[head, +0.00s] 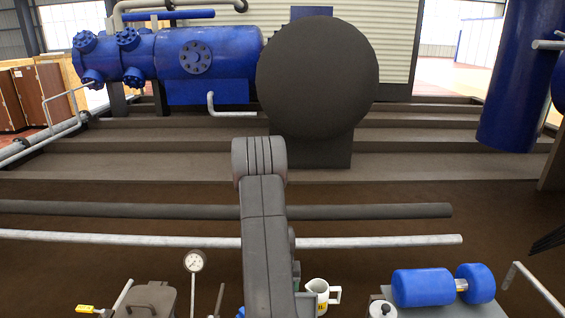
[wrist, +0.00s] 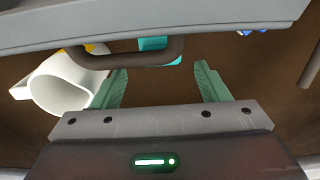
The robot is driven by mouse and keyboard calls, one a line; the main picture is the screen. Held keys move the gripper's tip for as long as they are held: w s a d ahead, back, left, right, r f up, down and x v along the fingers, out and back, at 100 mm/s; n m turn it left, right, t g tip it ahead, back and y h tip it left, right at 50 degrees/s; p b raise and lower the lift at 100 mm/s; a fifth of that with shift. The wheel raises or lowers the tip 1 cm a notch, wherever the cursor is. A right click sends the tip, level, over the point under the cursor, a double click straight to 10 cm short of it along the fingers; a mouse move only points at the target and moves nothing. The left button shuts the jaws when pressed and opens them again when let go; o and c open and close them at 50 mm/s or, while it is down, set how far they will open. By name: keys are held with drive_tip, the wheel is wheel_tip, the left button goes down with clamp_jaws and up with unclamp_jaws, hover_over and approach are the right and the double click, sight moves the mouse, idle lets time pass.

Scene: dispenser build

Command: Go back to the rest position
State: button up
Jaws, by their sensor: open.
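In the wrist view my gripper (wrist: 160,88) is open, with its two green fingers apart and only brown surface between them. A white, open-mouthed vessel (wrist: 60,82) lies just left of the left finger; I cannot tell whether they touch. A dark handle-like bar (wrist: 130,60) and a teal piece (wrist: 158,43) show beyond the fingers. In the head view my arm stands in the middle and hides most of the gripper. A white jug (head: 318,287) with a yellow mark stands right beside the arm.
A gauge (head: 194,262) and a grey handled box (head: 147,299) are left of the arm. A lidded pot (head: 381,309) and a blue motor-like unit (head: 423,288) are to its right. Two long pipes (head: 380,211) cross behind. A dark round tank (head: 316,80) stands farther back.

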wheel_tip(320, 180, up, 15)
drive_tip(key=p, duration=0.6)
drive_tip(key=shift+s, duration=0.15)
drive_tip(key=p, duration=0.4)
drive_tip(key=shift+s+a, duration=0.1)
drive_tip(key=shift+s, duration=0.15)
drive_tip(key=s+p, duration=0.1)
drive_tip(key=p, duration=0.3)
drive_tip(key=shift+r, duration=0.2)
drive_tip(key=s+p, duration=0.1)
drive_tip(key=p, duration=0.3)
drive_tip(key=s+r+p, duration=0.1)
drive_tip(key=s+p, duration=0.1)
drive_tip(key=p, duration=0.3)
drive_tip(key=s+r+p, duration=0.1)
drive_tip(key=s+p, duration=0.1)
drive_tip(key=p, duration=0.2)
drive_tip(key=shift+s+p, duration=0.15)
drive_tip(key=shift+p, duration=0.2)
drive_tip(key=shift+r, duration=0.1)
